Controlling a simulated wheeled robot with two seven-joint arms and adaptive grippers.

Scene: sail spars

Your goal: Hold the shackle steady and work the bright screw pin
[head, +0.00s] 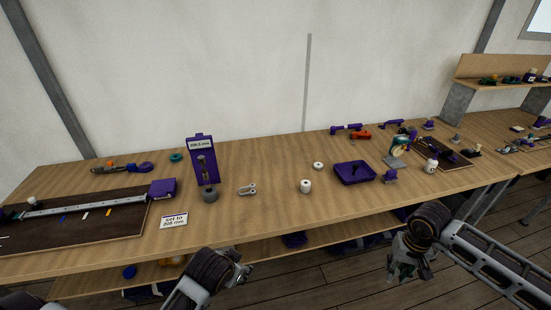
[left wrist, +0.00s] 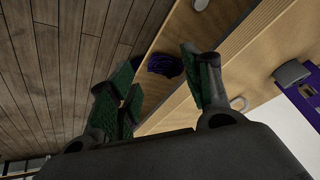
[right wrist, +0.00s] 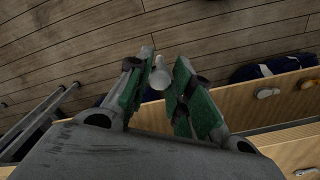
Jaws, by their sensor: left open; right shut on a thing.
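The pale grey shackle (head: 247,189) lies on the bench right of the purple stand, and no gripper touches it. It also shows as a pale loop in the left wrist view (left wrist: 239,103). My left gripper (head: 240,268) is open and empty in front of the bench edge; its fingers are wide apart in the left wrist view (left wrist: 160,85). My right gripper (head: 402,272) is off the bench front, further right. In the right wrist view it is shut on a small pale piece (right wrist: 159,73) with a rounded end; I cannot tell whether this is the screw pin.
The purple stand (head: 203,160) and grey cylinder (head: 210,195) are left of the shackle. A white pot (head: 305,186) and purple tray (head: 354,173) are to its right. The bench in front of the shackle is clear.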

